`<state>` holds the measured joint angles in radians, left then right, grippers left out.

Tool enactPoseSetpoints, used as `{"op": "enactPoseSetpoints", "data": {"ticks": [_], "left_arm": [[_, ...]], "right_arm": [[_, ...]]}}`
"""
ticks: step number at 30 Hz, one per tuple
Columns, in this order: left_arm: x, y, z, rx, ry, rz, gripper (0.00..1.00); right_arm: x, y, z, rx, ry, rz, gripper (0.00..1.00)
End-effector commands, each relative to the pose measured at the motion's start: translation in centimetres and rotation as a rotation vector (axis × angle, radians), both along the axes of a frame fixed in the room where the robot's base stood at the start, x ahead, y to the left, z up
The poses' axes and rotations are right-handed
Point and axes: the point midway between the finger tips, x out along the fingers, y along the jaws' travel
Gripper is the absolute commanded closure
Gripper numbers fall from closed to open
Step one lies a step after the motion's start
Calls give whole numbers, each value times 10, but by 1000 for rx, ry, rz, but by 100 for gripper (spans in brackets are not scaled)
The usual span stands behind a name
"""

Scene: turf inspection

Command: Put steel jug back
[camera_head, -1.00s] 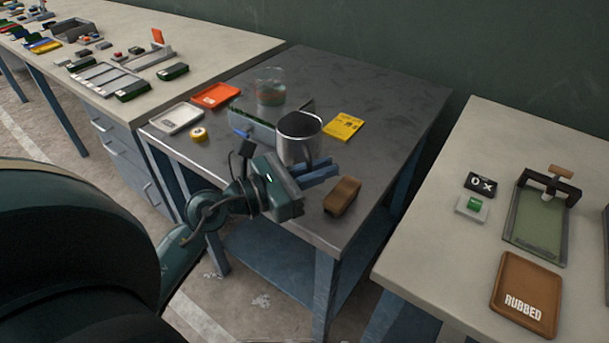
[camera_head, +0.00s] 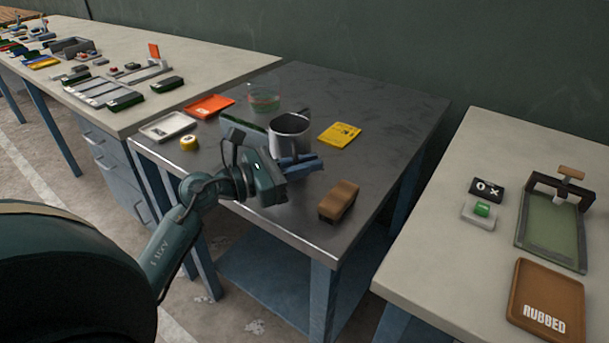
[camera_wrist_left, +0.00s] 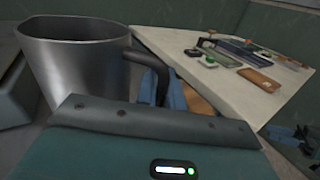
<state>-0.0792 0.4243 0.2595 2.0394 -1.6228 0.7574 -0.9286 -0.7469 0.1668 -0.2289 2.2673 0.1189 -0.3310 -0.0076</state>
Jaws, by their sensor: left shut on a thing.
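The steel jug (camera_head: 290,136) is a grey metal cup with an open top, over the dark metal table (camera_head: 385,120). My left gripper (camera_head: 300,163), with blue fingers, is shut on the jug, at its handle side. In the left wrist view the jug (camera_wrist_left: 72,62) stands upright at the left, and its dark handle (camera_wrist_left: 150,72) runs down to the blue fingers (camera_wrist_left: 172,92). The fingertips' grip on the handle is partly hidden by the gripper body. I cannot tell whether the jug's base touches the table. My right gripper is not in view.
A brown brush-like block (camera_head: 339,200) lies near the table's front edge. A yellow card (camera_head: 339,134), a glass jar (camera_head: 264,97), an orange tray (camera_head: 209,106), a white tray (camera_head: 167,126) and a yellow tape roll (camera_head: 189,143) lie around. The table's back right is clear.

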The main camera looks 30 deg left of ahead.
Motion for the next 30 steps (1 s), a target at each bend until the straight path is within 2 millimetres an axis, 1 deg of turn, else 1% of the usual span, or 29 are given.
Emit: {"op": "enactPoseSetpoints", "data": {"ticks": [1,4,12,16,17,24,30], "left_arm": [[0,0,-9,-3,-1,1,100],[0,0,-17,-2,-2,1,100],[0,0,-18,1,-4,1,100],[0,0,-22,1,-4,1,100],[0,0,-23,0,0,0,89],[0,0,-22,0,0,0,69],[0,0,-22,0,0,0,69]], "right_arm": [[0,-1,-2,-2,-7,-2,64],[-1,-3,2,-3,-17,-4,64],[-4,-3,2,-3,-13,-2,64],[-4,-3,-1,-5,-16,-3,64],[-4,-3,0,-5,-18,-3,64],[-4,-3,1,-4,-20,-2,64],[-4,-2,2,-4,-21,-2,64]]}}
